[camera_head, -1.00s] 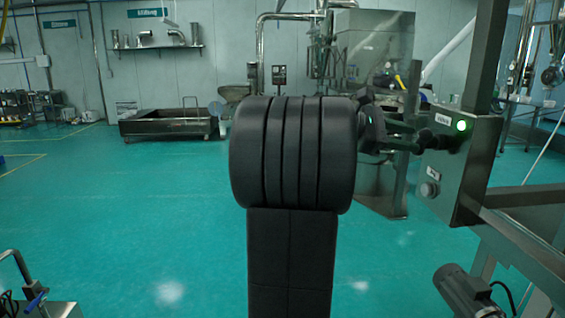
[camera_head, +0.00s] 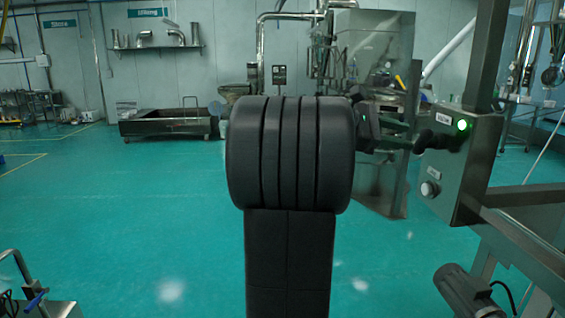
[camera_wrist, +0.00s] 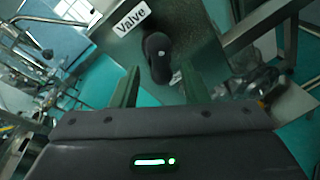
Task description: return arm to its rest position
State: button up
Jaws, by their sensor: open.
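My gripper (camera_head: 401,138) is at the right, in front of the steel control box (camera_head: 468,165). In the wrist view my gripper (camera_wrist: 160,75) is open, its two fingers spread apart with nothing clasped between them. A black valve handle (camera_wrist: 157,55) on the box lies just beyond the fingertips, under a label reading "Valve" (camera_wrist: 131,20). Whether a finger touches the handle cannot be told. In the head view the handle (camera_head: 437,141) shows beside the fingertips. My black arm fills the middle of that view and hides part of the gripper.
A lit green button (camera_head: 462,125) and a pale knob (camera_head: 430,189) are on the box. A steel frame and a motor (camera_head: 466,292) stand at lower right. A steel trough (camera_head: 165,124) stands at the back left. The green floor at left is mostly clear.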

aim_at(419, 152)
jog(key=d, duration=0.2)
jog(key=d+f, duration=0.1)
jog(key=d, duration=0.2)
jog(key=shift+s+d+p, duration=0.15)
jog(key=shift+p, duration=0.2)
jog(key=shift+d+r+p, duration=0.1)
jog(key=shift+d+p, duration=0.2)
jog(key=shift+p, duration=0.1)
jog(key=n+p, duration=0.2)
jog(key=n, duration=0.1)
jog(key=shift+w+a+g, duration=0.15)
jog(key=shift+w+g, duration=0.05)
jog(key=shift+g, duration=0.2)
jog(key=n+g+h+p, duration=0.1)
jog(key=n, duration=0.2)
jog(key=shift+n, duration=0.4)
jog(key=shift+f, duration=0.2)
